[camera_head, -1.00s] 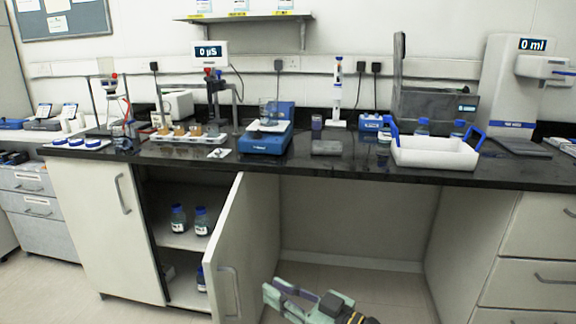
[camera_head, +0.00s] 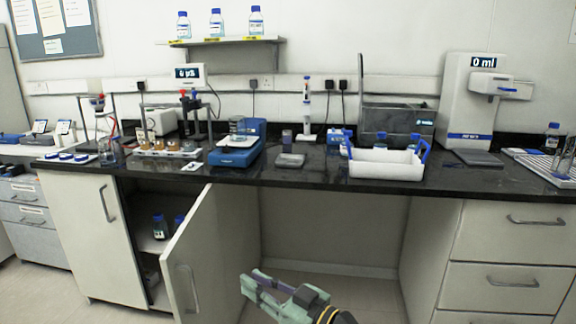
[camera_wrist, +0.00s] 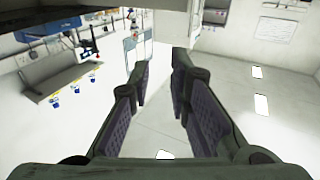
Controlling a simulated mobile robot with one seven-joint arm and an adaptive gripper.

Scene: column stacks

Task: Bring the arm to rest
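My gripper (camera_head: 252,284) shows at the bottom centre of the head view, low in front of the bench and below the counter top. It points left, beside the open cupboard door (camera_head: 203,255). In the wrist view my gripper (camera_wrist: 160,68) has its two dark padded fingers apart with a clear gap between them. Nothing is held between them.
The black counter (camera_head: 300,177) carries a white tray with blue handles (camera_head: 385,170), a blue stirrer (camera_head: 238,150) and other instruments. Bottles with blue caps (camera_head: 160,228) stand in the open cupboard. Drawers (camera_head: 510,240) are at the right. The knee space under the counter is clear.

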